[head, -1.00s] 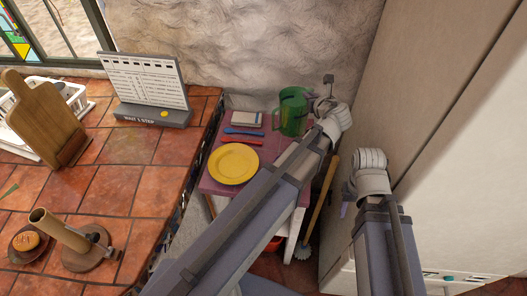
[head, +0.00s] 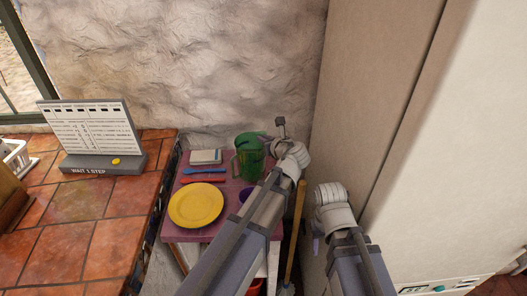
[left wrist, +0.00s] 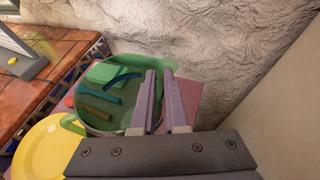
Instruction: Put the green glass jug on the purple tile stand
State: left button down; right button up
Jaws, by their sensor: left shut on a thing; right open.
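The green glass jug (head: 249,160) is upright at the back right of a small stand with a purple top (head: 195,234). I cannot tell whether its base touches the top. My left gripper (head: 281,127) is shut on the jug's right wall near the rim. In the left wrist view the jug (left wrist: 98,121) is seen from above, with one finger of the left gripper (left wrist: 160,74) across its opening and its handle on the left. My right gripper (head: 316,244) is open and empty, low beside the tall cabinet, mostly hidden by its own wrist.
A yellow plate (head: 195,206), a red utensil (head: 203,181), a blue utensil (head: 204,171) and a small pale block (head: 205,157) share the purple top. A purple round item (head: 244,194) is partly hidden by my left arm. The stone wall and cabinet (head: 375,120) are close.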

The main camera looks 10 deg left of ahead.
pick_arm(q)
jog(key=shift+f+b, duration=1.85)
jog(key=shift+f, duration=0.1)
jog(key=shift+r, duration=0.15)
jog(key=c, duration=1.4)
grip_release()
jog(key=shift+f, duration=0.2)
jog(key=o, duration=0.5)
jog(key=shift+r, duration=0.1)
jog(key=p+v, duration=0.3)
jog(key=v, duration=0.4)
jog(key=shift+s+d+r, duration=0.15)
jog(key=shift+s+r, duration=0.05)
